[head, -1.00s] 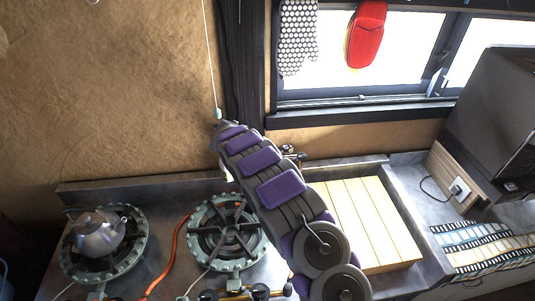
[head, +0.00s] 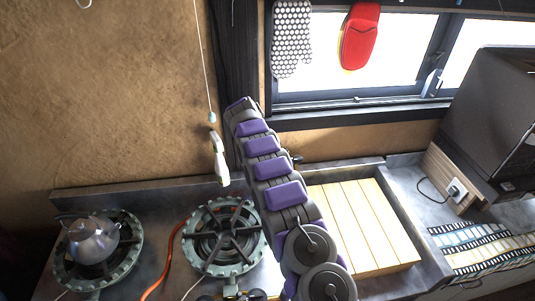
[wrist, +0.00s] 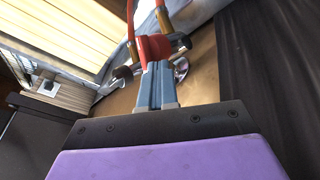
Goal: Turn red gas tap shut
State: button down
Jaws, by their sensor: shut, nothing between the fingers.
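In the wrist view the red tap handle (wrist: 154,46) sits right at the tips of my gripper (wrist: 156,68). The gripper's two blue-grey fingers are shut together with nothing between them. They overlap the lower part of the handle in the picture, and I cannot tell whether they touch it. Red-orange hoses with brass ends rise behind the handle, and dark metal fittings lie on both sides. In the head view my arm rises in front of the wall and hides the red tap. A small part of the dark and brass fittings (head: 296,159) shows just right of the arm.
A gas ring (head: 222,238) stands left of my arm, and a second ring (head: 68,268) at far left bears a metal kettle (head: 92,241). A wooden slatted board (head: 362,225) lies right of my arm. A black box-shaped appliance (head: 492,120) stands at far right.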

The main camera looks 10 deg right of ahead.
jog(key=shift+d+m+y, duration=0.15)
jog(key=shift+m+y, duration=0.15)
jog(key=shift+d, duration=0.15)
jog(key=shift+w+d, duration=0.1)
jog(key=shift+d, duration=0.2)
jog(key=shift+s+d+f, duration=0.1)
jog(key=shift+s+d, duration=0.1)
jog(key=shift+d, duration=0.95)
jog(key=shift+s+d+f, duration=0.1)
jog(key=shift+d, duration=0.05)
jog(key=shift+r, duration=0.2)
